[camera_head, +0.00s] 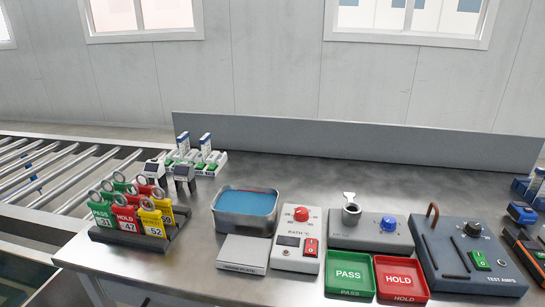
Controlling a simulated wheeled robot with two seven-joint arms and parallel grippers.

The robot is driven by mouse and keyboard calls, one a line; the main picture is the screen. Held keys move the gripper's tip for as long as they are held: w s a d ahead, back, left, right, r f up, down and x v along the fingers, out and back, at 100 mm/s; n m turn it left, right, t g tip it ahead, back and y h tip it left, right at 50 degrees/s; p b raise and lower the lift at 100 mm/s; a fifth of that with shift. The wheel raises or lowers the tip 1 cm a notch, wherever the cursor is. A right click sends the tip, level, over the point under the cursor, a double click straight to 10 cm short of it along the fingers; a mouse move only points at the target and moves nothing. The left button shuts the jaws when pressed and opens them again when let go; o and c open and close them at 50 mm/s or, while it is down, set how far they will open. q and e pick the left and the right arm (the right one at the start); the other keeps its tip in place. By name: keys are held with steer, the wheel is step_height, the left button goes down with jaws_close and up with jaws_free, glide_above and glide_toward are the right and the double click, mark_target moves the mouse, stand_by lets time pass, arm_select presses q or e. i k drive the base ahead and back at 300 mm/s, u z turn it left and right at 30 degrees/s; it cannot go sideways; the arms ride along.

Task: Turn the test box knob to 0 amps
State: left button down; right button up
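The test box (450,246) is a dark grey-blue box with a sloped face marked "TEST AMPS", at the right of the bench. Its black knob (474,229) sits on the upper right of the face, with a scale around it. The knob's pointer and the scale's numbers are too small to read. A green switch (480,260) is below the knob. A copper-coloured hook (432,214) stands at the box's upper left corner. Neither of my grippers is in view.
Left of the test box are a grey box with a blue knob (388,223), a bath control with a red knob (301,214), a water bath (217,213), a green PASS tray (349,291) and a red HOLD tray (402,297). Tools (522,212) crowd the right edge.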

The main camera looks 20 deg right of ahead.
mark_target(472, 228)
steer(key=u, duration=1.05)
steer(key=k, duration=0.95)
steer(key=z, duration=1.65)
